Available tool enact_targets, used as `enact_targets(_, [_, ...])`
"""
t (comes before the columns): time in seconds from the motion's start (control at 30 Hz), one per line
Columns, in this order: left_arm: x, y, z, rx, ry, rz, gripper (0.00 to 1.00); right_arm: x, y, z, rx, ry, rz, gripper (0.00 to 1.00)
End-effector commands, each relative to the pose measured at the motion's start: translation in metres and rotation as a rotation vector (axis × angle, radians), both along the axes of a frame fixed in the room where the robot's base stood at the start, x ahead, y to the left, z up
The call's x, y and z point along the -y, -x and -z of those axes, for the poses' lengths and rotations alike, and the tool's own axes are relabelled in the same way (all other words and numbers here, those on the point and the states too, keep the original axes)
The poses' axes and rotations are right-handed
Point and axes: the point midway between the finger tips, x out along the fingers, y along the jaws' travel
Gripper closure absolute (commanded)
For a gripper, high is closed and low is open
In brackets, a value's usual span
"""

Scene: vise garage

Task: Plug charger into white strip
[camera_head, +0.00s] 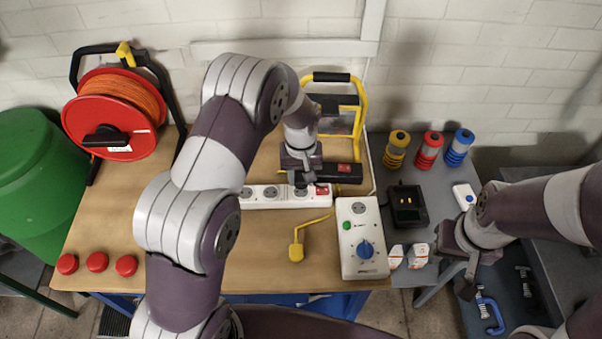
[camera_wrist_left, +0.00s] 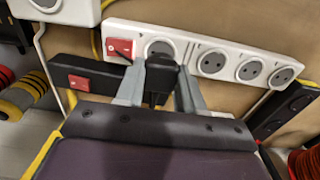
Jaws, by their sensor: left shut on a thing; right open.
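The white strip (camera_head: 262,197) lies on the wooden table with a row of round grey sockets and a red switch at its right end. It also shows in the left wrist view (camera_wrist_left: 222,42). My left gripper (camera_head: 300,184) is above the strip's right part, pointing down. In the left wrist view it is shut on a black charger (camera_wrist_left: 160,80). The charger is at the near edge of the socket beside the red switch, partly covering it. Whether its pins touch the socket is hidden. My right gripper (camera_head: 466,262) is open and empty at the right.
A black strip (camera_head: 345,173) lies just behind the white one. A yellow plug (camera_head: 296,252) and a white box with a blue dial (camera_head: 362,238) are in front. A black dock (camera_head: 407,206) stands right. Red caps (camera_head: 97,262) sit front left; the table between is clear.

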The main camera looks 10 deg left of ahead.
Motion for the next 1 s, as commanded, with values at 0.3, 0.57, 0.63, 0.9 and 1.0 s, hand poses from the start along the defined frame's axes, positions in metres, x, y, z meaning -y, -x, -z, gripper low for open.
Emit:
enact_targets(0.3, [0.0,0.0,0.02,0.0,0.0,0.0,0.89,0.0,0.0,0.016,0.0,0.0,0.0,0.57])
enact_targets(0.57, [0.0,0.0,0.02,0.0,0.0,0.0,0.89,0.0,0.0,0.016,0.0,0.0,0.0,0.57])
enact_targets(0.63, [0.0,0.0,0.02,0.0,0.0,0.0,0.89,0.0,0.0,0.016,0.0,0.0,0.0,0.57])
enact_targets(0.9, [0.0,0.0,0.019,0.0,0.0,0.0,0.89,0.0,0.0,0.015,0.0,0.0,0.0,0.57])
enact_targets(1.0, [0.0,0.0,0.019,0.0,0.0,0.0,0.89,0.0,0.0,0.013,0.0,0.0,0.0,0.57])
